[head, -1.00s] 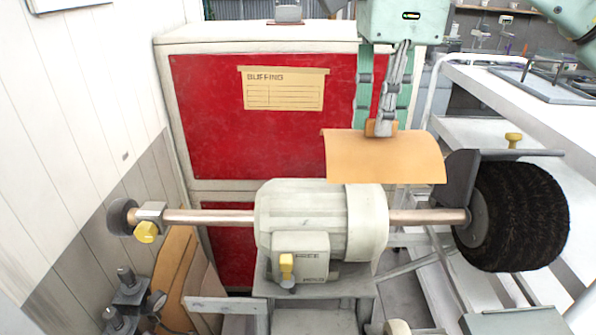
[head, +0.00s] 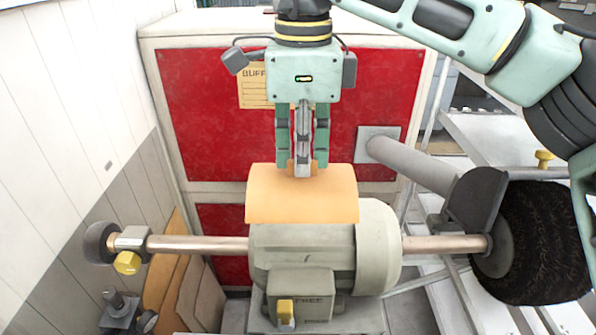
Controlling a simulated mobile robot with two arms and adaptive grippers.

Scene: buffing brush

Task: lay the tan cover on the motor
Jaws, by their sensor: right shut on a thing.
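The tan cover (head: 302,198) is a curved sheet with a small grip block on its top. My right gripper (head: 302,170) is shut on that block and holds the cover from above. In the head view the cover overlaps the upper left part of the grey motor (head: 378,245). I cannot tell whether it touches the motor. The motor's right end shows uncovered. My left gripper is not in view.
A copper-coloured shaft (head: 198,243) runs out both sides of the motor. A black buffing brush (head: 545,243) is at the right with a dark guard (head: 478,200). A red-panelled cabinet (head: 200,120) stands behind, and a white wall (head: 70,100) is at the left.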

